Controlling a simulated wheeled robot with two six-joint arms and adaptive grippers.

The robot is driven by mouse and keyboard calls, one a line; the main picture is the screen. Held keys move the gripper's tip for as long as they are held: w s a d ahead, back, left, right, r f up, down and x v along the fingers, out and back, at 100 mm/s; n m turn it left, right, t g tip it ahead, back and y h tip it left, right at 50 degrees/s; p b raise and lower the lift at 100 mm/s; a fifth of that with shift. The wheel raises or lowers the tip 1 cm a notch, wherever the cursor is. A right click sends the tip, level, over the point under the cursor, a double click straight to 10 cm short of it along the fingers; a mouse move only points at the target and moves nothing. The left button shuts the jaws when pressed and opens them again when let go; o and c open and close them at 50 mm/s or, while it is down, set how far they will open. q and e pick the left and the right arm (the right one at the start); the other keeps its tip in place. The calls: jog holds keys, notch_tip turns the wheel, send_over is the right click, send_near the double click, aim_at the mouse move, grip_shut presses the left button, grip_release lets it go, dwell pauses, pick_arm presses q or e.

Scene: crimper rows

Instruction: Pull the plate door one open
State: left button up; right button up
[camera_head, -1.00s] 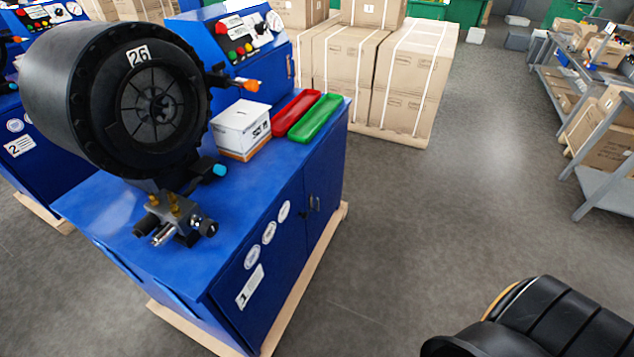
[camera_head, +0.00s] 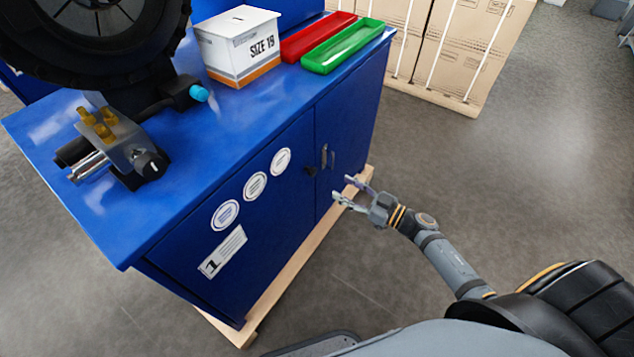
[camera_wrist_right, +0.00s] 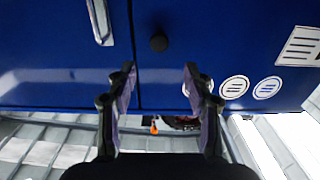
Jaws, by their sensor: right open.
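The blue cabinet's front has two doors. The door marked "1" (camera_head: 215,215) is the left one in the head view and is closed. It bears three round stickers and a white label. In the right wrist view my open fingers (camera_wrist_right: 159,72) straddle the door seam, near the black knob (camera_wrist_right: 159,43); one handle (camera_wrist_right: 100,22) shows at the upper left.
On the cabinet top stand a white "SIZE 19" box (camera_head: 238,45), a red tray (camera_head: 318,36), a green tray (camera_head: 342,46) and a black machine (camera_head: 95,30). A wooden pallet (camera_head: 290,270) edges the cabinet's base. Cartons (camera_head: 465,50) stand behind. Floor at right is clear.

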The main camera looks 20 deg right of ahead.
aim_at(315, 172)
jog(key=b+x, duration=0.1)
jog(key=x, duration=0.9)
jog(key=shift+w+a+r, duration=0.1)
jog(key=shift+w+a, duration=0.05)
jog(key=shift+w, duration=0.05)
pick_arm(q)
jog(key=shift+w+d+r, duration=0.1)
jog(key=shift+w+r, duration=0.05)
jog(key=shift+w, duration=0.55)
pick_arm(e)
jog(key=shift+c, duration=0.3)
grip_shut()
pick_arm(q)
jog(key=shift+w, duration=0.1)
